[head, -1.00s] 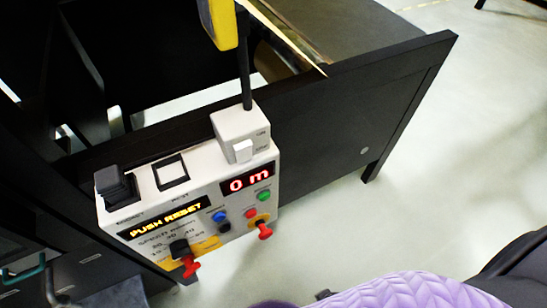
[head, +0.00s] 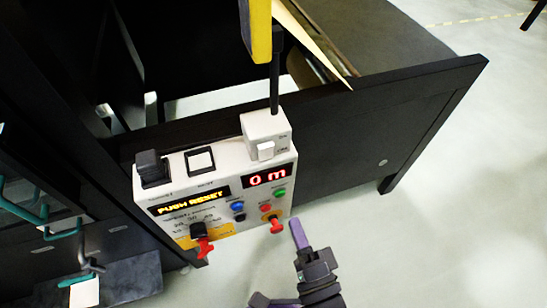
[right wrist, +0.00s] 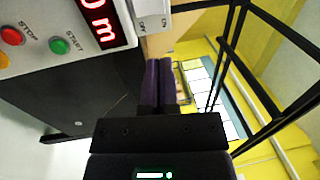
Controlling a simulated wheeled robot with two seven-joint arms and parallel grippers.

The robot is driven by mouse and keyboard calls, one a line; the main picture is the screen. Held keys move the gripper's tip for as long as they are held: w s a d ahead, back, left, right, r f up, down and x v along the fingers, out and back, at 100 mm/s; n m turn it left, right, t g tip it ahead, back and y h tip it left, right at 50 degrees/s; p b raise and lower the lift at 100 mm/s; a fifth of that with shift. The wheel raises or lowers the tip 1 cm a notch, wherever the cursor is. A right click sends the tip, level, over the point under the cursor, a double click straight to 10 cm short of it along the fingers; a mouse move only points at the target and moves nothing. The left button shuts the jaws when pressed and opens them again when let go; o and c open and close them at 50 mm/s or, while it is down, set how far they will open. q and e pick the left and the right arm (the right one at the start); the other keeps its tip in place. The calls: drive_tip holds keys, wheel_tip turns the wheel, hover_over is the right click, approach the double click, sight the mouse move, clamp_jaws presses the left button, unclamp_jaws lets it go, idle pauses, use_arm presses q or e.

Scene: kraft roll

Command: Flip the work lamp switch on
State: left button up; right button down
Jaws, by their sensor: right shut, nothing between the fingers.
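The work lamp switch (head: 265,150) is a small white rocker on the front of a white box (head: 262,127) at the panel's top right. Small labels sit beside it; I cannot tell its position for sure. The yellow work lamp (head: 257,30) stands on a black post above the box. My right gripper (head: 298,235), with purple fingers, is shut and empty, below and right of the panel, apart from it. In the right wrist view its fingers (right wrist: 158,65) point up the picture, below the white box (right wrist: 152,14).
The control panel (head: 165,236) carries a red "0 m" display (head: 267,175), an amber "PUSH RESET" display (head: 189,202), a green button (head: 280,192), other buttons and red-handled knobs. A dark machine frame (head: 345,130) stands behind. Teal hooks (head: 45,215) hang at left. Floor at right is clear.

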sight(267, 150)
drive_tip(key=x, duration=1.3)
drive_tip(key=shift+w, duration=0.1)
drive_tip(key=shift+w+a+r, duration=0.1)
drive_tip(key=shift+w+a, duration=0.05)
drive_tip(key=shift+w, duration=0.25)
